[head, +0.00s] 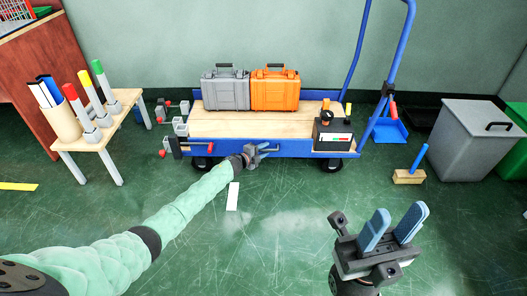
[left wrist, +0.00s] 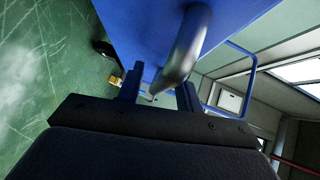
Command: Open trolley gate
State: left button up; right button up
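The blue trolley (head: 225,122) with a wooden deck stands by the back wall. Its blue front side (head: 315,149) faces me, and which part is the gate is not clear. My left gripper (head: 265,148) is at this front side, near its middle. In the left wrist view, a grey metal bar (left wrist: 187,45) in front of a blue panel (left wrist: 145,30) runs down between the two fingers (left wrist: 158,95). The fingers look apart around it; contact cannot be made out. My right gripper (head: 393,228) is open and empty, well in front of the trolley.
A grey case (head: 225,93) and an orange case (head: 275,93) stand on the deck. Grey clamps with red ends (head: 170,148) are at its left end. A small table (head: 68,143) is at left; a grey bin (head: 470,135) and hand brush (head: 409,176) are at right.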

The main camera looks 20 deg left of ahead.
pick_arm(q)
grip_shut()
